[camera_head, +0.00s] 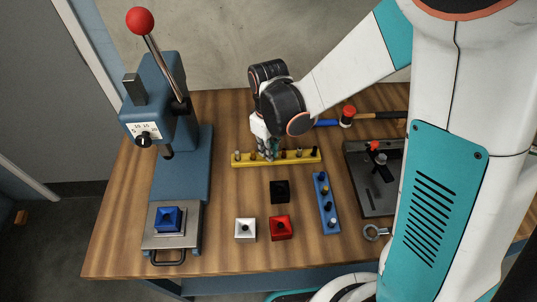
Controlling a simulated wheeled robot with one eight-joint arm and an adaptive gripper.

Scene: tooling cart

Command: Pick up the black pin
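A yellow rack (244,162) lies across the middle of the wooden table and holds several small dark and brass-coloured pins. A blue rack (327,213) to its right, set lengthwise, also holds several small pins, some dark. Which one is the black pin I cannot tell for sure at this size. My gripper (268,153) points down at the yellow rack, left of its middle, with its fingertips at about the height of the pins. The fingers are small and partly hidden by my wrist, so I cannot see whether they are apart or hold a pin.
A blue lever press (180,165) with a red knob stands left. A blue block (168,219) sits on its front plate. Black (280,191), white (245,229) and red (280,227) blocks stand in front of the yellow rack. A dark fixture (372,185) and a hammer (348,115) are right.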

